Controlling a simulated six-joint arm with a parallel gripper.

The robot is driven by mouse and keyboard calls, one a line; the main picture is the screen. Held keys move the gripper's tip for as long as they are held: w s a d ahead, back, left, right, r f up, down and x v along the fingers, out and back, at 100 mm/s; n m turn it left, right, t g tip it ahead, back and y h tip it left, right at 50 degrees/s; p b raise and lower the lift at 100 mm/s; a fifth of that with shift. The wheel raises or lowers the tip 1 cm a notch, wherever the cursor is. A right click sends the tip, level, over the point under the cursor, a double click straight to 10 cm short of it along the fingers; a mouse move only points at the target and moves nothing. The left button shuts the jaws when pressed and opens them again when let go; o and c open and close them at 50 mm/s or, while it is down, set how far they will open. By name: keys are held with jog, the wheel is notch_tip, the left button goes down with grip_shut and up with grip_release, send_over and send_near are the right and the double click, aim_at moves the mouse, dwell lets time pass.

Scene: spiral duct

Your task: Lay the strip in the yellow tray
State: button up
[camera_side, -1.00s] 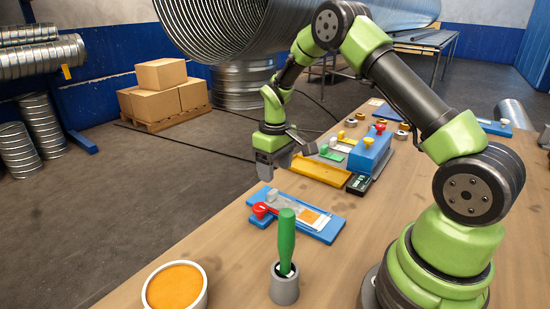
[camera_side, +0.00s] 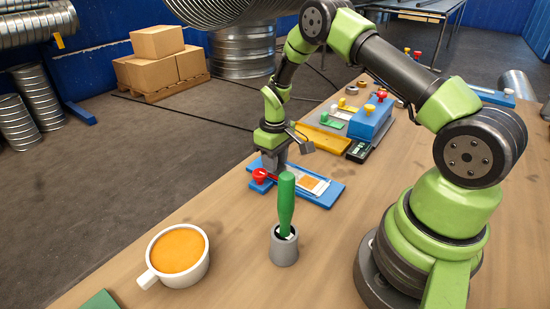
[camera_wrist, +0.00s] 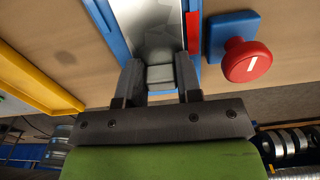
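A shiny grey strip (camera_wrist: 152,30) lies in the channel of a blue fixture (camera_side: 325,198), between its blue side walls. My gripper (camera_wrist: 160,77) is low over the fixture's far end, pointing down. Its two dark fingers stand apart, one on each side of a small pale grey block (camera_wrist: 160,74) at the strip's near end. I cannot tell whether they touch it. In the side view the arm hides this spot. The yellow tray (camera_side: 322,140) is behind the fixture, and its edge shows in the wrist view (camera_wrist: 48,84).
A red knob (camera_side: 260,175) on a blue block sits close beside my gripper. A green-handled tool (camera_side: 286,205) stands in a grey holder in front. A white cup (camera_side: 178,257) with orange contents is at front left. A blue box (camera_side: 371,120) stands beside the tray.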

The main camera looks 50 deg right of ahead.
aim_at(258, 160)
jog(key=c, duration=0.3)
jog(key=shift+o, duration=1.2)
jog(key=shift+c, duration=0.7)
jog(key=shift+w+d+r, duration=0.1)
jog(key=shift+w+r, duration=0.05)
jog(key=shift+w, duration=2.6)
jog(key=shift+r, duration=0.1)
notch_tip(258, 160, up, 7)
